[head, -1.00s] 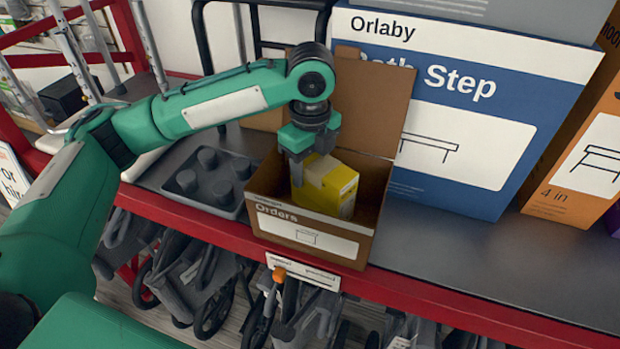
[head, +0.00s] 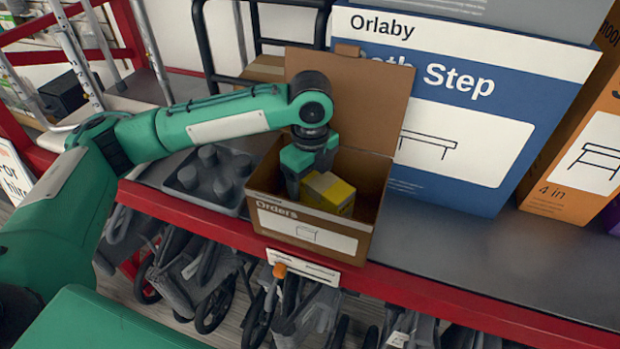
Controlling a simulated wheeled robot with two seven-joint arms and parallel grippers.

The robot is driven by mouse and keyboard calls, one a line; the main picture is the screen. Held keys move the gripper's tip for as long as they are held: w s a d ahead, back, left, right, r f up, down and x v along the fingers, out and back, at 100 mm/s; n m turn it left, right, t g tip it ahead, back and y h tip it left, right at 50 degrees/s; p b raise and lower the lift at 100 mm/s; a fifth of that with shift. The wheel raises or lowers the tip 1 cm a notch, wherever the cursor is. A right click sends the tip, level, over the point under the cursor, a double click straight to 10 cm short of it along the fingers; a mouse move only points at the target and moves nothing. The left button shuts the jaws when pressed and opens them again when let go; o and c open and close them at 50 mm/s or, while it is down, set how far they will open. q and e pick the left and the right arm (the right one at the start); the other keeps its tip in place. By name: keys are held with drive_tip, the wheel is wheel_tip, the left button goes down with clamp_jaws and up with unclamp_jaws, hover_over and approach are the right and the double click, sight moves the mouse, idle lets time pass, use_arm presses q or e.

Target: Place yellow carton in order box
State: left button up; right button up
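My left gripper (head: 311,176) reaches down into the box from above, over the left and back of the carton. Its fingers look spread apart, one at the carton's left and one behind it. Whether a finger still touches the carton is unclear. My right gripper is not in view.
The box's lid flap (head: 360,95) stands up at its back. A grey tray with round knobs (head: 205,180) lies left of the box. A big blue Orlaby step box (head: 455,130) stands behind right. The shelf (head: 440,255) is clear at front right.

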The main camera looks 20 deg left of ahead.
use_arm(q)
wheel_tip(320, 180, up, 11)
drive_tip(key=b, duration=0.2)
drive_tip(key=shift+d+r+b, duration=0.1)
drive_tip(key=shift+b, duration=0.2)
drive_tip(key=shift+r, duration=0.55)
